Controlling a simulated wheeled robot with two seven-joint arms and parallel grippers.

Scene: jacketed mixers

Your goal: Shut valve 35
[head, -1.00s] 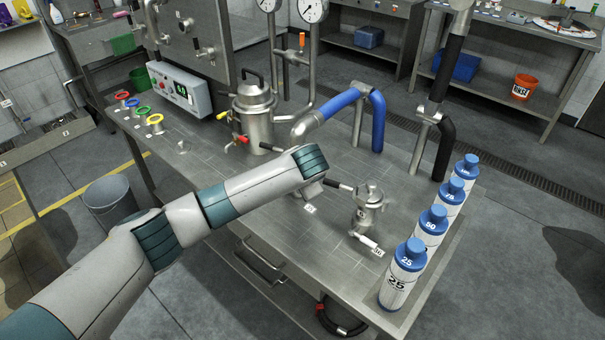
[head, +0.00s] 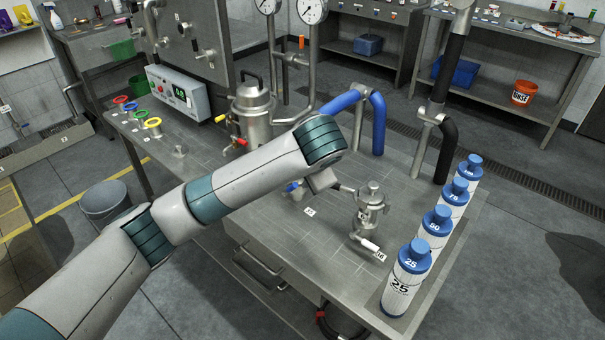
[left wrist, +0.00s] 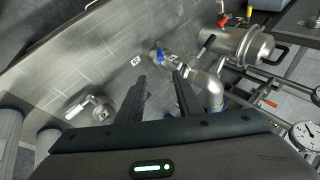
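A small valve with a blue handle (head: 294,186) stands on the steel bench, partly hidden by my left arm. A tag (head: 309,212) lies near it, too small to read surely. In the head view the gripper is mostly hidden behind my arm. My right gripper is not in view.
Blue-capped bottles (head: 407,272) line the bench's right edge. A larger jacketed vessel (head: 252,112) and a blue pipe (head: 378,122) stand behind. The bench front is clear.

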